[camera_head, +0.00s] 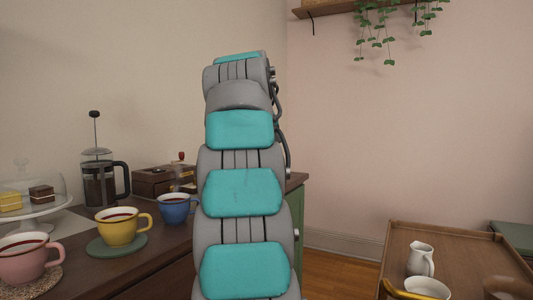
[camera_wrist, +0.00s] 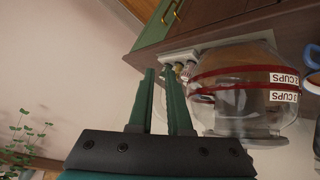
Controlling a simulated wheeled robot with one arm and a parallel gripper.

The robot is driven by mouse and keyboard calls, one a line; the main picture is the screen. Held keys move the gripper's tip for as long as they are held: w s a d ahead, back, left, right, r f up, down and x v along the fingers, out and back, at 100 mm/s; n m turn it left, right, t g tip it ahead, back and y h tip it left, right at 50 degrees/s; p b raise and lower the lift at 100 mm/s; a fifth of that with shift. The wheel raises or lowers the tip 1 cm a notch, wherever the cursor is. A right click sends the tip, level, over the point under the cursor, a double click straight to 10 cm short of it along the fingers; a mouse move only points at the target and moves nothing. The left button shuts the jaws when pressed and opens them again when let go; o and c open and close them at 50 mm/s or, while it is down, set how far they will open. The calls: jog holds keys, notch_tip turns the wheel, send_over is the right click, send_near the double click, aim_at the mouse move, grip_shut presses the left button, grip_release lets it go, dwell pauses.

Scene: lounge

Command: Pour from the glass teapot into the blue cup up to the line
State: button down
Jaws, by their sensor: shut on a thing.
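The blue cup (camera_head: 174,210) stands upright on the dark counter in the head view, just left of my arm, with dark reddish liquid showing inside. A blue curved piece at the right edge of the wrist view (camera_wrist: 312,56) looks like its handle. The glass teapot (camera_wrist: 245,88) shows close up in the wrist view, clear, with red bands and "2 CUPS" and "3 CUPS" labels. My gripper (camera_wrist: 164,80) has its green fingers beside the teapot and is shut on it; the grasped part is hard to make out. My arm hides gripper and teapot in the head view.
A yellow cup (camera_head: 119,229) on a green coaster and a pink cup (camera_head: 28,261) stand left of the blue cup. Behind are a French press (camera_head: 98,184), a wooden box (camera_head: 155,181) and a cake stand (camera_head: 40,211). A wooden tray table (camera_head: 455,252) stands at right.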

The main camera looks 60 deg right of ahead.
jog(key=shift+r, duration=0.35)
jog(key=shift+a+r, duration=0.1)
jog(key=shift+r, duration=0.2)
jog(key=shift+w+r+h, duration=0.1)
jog(key=shift+r+h, duration=0.25)
jog(key=shift+h, duration=0.05)
jog(key=shift+a+r+n+g+p, duration=0.1)
jog(key=shift+r+n+g+p, duration=0.2)
jog(key=shift+p, duration=0.05)
jog(key=shift+w+r, duration=0.1)
jog(key=shift+r, duration=0.1)
jog(key=f+y, duration=0.1)
jog(key=f, duration=0.1)
jog(key=f+t+b, duration=0.1)
jog(key=f, duration=0.1)
jog(key=f+t+y+b, duration=0.1)
jog(key=shift+s+d+f+y, duration=0.25)
jog(key=shift+s+f+y, duration=0.05)
jog(key=shift+s+f, duration=0.1)
